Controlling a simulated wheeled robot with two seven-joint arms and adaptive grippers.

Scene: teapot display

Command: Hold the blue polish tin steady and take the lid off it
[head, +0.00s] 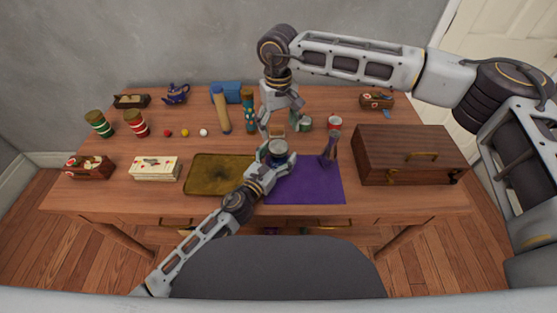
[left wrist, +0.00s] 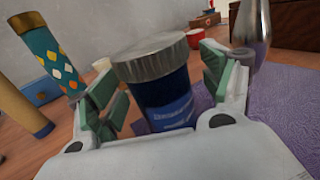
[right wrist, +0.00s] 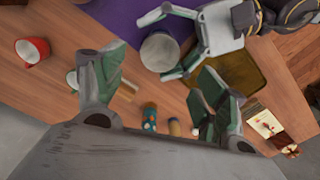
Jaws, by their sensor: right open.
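The blue polish tin (left wrist: 165,98) stands upright with its silver lid (left wrist: 150,57) on, between the fingers of my left gripper (left wrist: 163,85). In the left wrist view a narrow gap shows on the tin's right side, and the left finger is close to it. In the head view the tin's lid (head: 278,146) shows at the left edge of the purple mat (head: 320,190). My right gripper (head: 283,112) is above and behind the tin, pointing down. In the right wrist view its fingers (right wrist: 155,90) are spread with nothing gripped, and the lid (right wrist: 160,52) lies beyond them.
A shiny tall vase (head: 329,153) stands on the mat right of the tin. A dark gold tray (head: 215,175) lies to the left. A wooden chest (head: 410,155) is at right. A red cup (head: 334,123) and a green-and-white cup (head: 305,124) stand behind.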

